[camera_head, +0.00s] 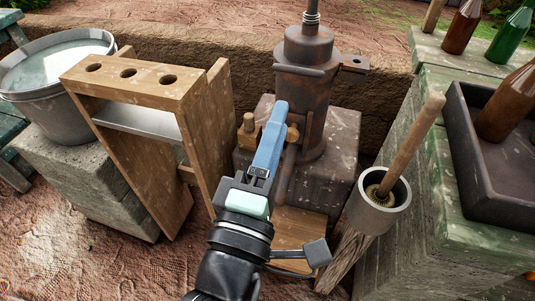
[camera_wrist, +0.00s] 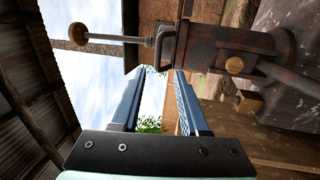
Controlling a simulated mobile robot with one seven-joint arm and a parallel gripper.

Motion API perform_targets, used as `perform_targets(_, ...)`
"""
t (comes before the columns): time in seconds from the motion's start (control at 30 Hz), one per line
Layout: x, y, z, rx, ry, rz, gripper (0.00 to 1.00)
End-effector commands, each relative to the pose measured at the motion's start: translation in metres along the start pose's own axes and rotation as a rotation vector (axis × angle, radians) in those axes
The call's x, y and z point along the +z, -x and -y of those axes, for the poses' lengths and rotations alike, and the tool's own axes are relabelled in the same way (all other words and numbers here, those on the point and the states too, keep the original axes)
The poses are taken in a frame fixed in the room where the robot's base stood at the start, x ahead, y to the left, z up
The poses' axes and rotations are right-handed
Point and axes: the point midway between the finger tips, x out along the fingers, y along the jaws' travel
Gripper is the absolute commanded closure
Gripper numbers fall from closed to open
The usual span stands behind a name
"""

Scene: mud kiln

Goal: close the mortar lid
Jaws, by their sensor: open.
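A rusty metal cylinder (camera_head: 302,98) stands upright on a stone block, with a narrower capped top and a rod rising from it. In the wrist view the rusty cylinder (camera_wrist: 225,48) appears sideways, with a bent metal handle, a wooden knob and a rod ending in a wooden ball. I cannot tell which part is the mortar lid, or whether it is open. My gripper (camera_head: 279,108) is open and empty, its blue fingers in front of the cylinder's left side. In the wrist view, my gripper (camera_wrist: 158,72) has its fingers apart beside the bent handle; contact cannot be told.
A grey cup (camera_head: 378,214) holding a wooden stick (camera_head: 411,150) is at the right. A wooden stand with holes (camera_head: 135,82) and a metal bucket (camera_head: 32,92) are at the left. A dark tray (camera_head: 490,175) and bottles are on the right ledge.

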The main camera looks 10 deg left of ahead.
Motion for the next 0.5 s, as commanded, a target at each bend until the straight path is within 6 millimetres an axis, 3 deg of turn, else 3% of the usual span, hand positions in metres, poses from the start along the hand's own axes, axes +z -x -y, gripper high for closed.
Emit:
perform_targets(0.2, 0.0, 0.029, 0.002, -0.004, -0.001, 0.0, 0.56)
perform_targets(0.5, 0.0, 0.044, 0.001, -0.001, 0.001, 0.0, 0.56)
